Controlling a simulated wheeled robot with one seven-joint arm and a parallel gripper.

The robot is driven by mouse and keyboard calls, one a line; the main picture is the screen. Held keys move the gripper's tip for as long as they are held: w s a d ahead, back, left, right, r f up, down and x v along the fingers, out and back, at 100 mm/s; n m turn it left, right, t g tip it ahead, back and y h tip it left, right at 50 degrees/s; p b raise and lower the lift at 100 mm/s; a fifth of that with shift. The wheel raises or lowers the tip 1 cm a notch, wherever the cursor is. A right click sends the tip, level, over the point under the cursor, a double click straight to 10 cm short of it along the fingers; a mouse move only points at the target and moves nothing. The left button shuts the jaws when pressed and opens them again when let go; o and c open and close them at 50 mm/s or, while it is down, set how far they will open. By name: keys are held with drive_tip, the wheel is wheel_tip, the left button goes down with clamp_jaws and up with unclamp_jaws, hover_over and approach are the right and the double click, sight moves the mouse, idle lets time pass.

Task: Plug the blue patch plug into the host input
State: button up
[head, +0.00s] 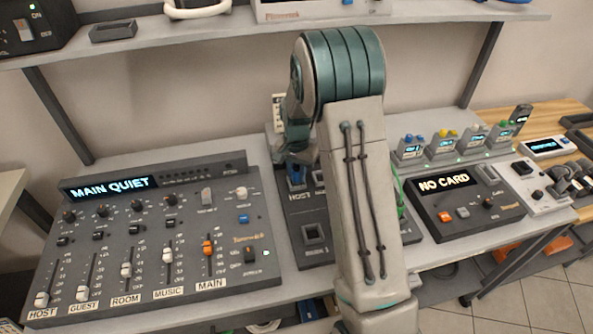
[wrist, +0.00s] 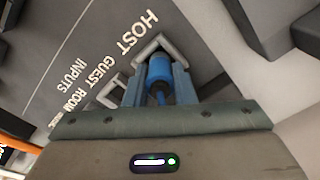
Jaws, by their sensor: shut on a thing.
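The blue patch plug (wrist: 159,72) is held between the fingers of my gripper (wrist: 158,85) in the wrist view. Its front end is at the square grey frame of the host input (wrist: 152,44), beside the HOST label. I cannot tell how deep the plug sits in it. In the head view my gripper (head: 296,172) is over the upper part of the dark input panel (head: 309,215), with blue showing just below it. My arm hides much of that panel.
A mixer (head: 150,240) reading MAIN QUIET stands left of the panel. A recorder (head: 465,208) reading NO CARD stands to the right. In the wrist view, GUEST and ROOM inputs lie next to HOST. A shelf (head: 250,35) runs above the desk.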

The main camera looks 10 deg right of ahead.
sight(297, 170)
drive_tip(key=shift+f, duration=0.15)
drive_tip(key=o, duration=0.7)
drive_tip(key=shift+r+p, duration=3.45)
drive_tip(key=shift+r, duration=2.1)
drive_tip(key=s+r+n+t, duration=0.2)
drive_tip(key=s+r+n, duration=0.2)
drive_tip(key=s+r, duration=0.85)
drive_tip(key=s+r+n, duration=0.1)
drive_tip(key=s, duration=0.4)
drive_tip(key=s+r+n+t, duration=0.1)
drive_tip(key=s, duration=0.3)
drive_tip(key=s+r+n, duration=0.1)
drive_tip(key=s, duration=0.4)
drive_tip(key=shift+s+r+n+t, duration=0.15)
drive_tip(key=shift+s+n+t, duration=0.15)
drive_tip(key=shift+s+t, duration=0.1)
